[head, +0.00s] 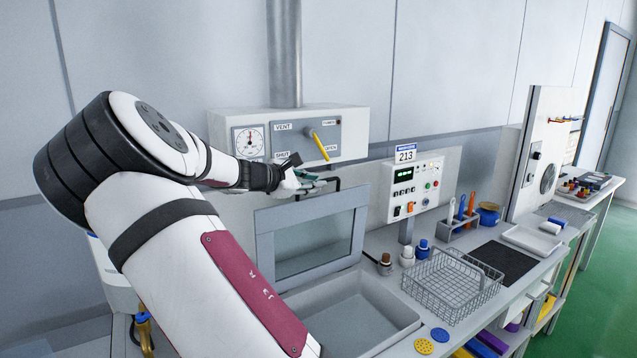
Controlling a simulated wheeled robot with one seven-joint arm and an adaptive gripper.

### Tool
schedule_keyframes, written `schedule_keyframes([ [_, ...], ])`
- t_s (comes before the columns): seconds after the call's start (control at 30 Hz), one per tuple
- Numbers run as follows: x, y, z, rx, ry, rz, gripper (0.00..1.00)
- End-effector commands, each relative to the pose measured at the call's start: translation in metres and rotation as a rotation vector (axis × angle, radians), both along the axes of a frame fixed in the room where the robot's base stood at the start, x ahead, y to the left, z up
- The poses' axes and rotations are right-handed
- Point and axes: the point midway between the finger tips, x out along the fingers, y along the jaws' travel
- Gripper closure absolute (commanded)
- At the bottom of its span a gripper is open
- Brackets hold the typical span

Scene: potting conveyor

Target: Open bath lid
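The bath lid (264,250) is a grey frame with a clear window. It stands raised and nearly upright at the back of the bath (408,322), a grey rectangular basin. A thin black bar (338,182), which looks like the lid's handle, shows at the lid's top edge. My gripper (312,182) is at that top edge, just left of the bar's visible end. Its fingers are small and partly overlapped, so I cannot tell whether they close on the bar. My arm hides the lower left of the bath.
A vent box (355,125) with a gauge and yellow lever (318,145) is just above my gripper. A control panel (427,170) marked 213 stands right of the lid. A wire basket (452,287), bottles and a dark mat (503,263) occupy the bench to the right.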

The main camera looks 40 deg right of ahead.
Motion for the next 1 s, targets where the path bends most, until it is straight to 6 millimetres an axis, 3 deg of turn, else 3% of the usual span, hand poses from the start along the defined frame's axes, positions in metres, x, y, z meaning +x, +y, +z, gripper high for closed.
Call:
schedule_keyframes([
  [0.2, 0.0, -0.021, -0.007, 0.0, 0.0, 0.0, 0.82],
  [0.57, 0.001, -0.024, -0.008, 0.001, 0.0, 0.001, 0.82],
  [0.63, 0.001, -0.024, -0.008, 0.001, 0.0, 0.001, 0.98],
  [0.67, 0.001, -0.024, -0.008, 0.001, 0.0, 0.001, 1.0],
  [1.0, -0.005, -0.023, -0.008, 0.001, 0.002, 0.0, 1.0],
])
